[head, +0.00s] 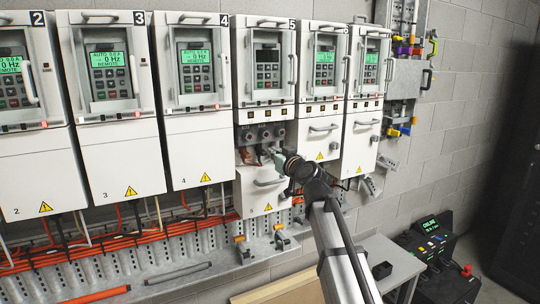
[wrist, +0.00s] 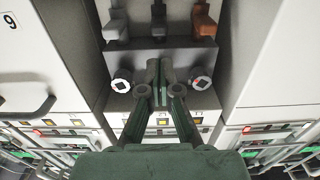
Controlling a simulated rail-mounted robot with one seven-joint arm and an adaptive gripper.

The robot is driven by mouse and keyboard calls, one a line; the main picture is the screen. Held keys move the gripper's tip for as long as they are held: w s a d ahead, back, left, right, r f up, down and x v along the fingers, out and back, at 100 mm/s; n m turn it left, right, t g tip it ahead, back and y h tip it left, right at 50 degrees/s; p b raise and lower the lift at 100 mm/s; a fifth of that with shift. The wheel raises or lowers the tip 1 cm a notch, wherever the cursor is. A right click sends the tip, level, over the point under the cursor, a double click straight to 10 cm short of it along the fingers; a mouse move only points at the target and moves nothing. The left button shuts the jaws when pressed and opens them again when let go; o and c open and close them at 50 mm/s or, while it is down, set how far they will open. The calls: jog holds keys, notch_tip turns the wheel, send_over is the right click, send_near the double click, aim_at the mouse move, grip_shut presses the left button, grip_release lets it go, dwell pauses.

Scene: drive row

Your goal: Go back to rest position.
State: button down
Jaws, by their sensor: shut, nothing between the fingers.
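My gripper (head: 270,151) is at the open lower compartment of drive 5 (head: 265,75), in the right half of the head view. In the wrist view my gripper (wrist: 159,72) has its two dark green fingers together, with nothing between them. The fingertips lie between two round white-faced fittings (wrist: 121,84), apart from both in the picture. Behind them is a grey ledge with grey and copper-coloured lugs (wrist: 203,20). Drive 5's screen is dark. My wrist hides part of the compartment's right side.
Drives with lit green screens, such as drive 4 (head: 192,75), stand on both sides. Below runs a perforated metal tray (head: 150,262) with orange cables. A small grey table (head: 385,262) and a black control box (head: 430,240) stand at the lower right. Bars and handles protrude from the drives.

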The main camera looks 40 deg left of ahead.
jog(key=b+v, duration=0.1)
jog(key=v, duration=0.3)
jog(key=shift+s+d, duration=0.1)
jog(key=shift+d, duration=0.05)
dwell(0.4)
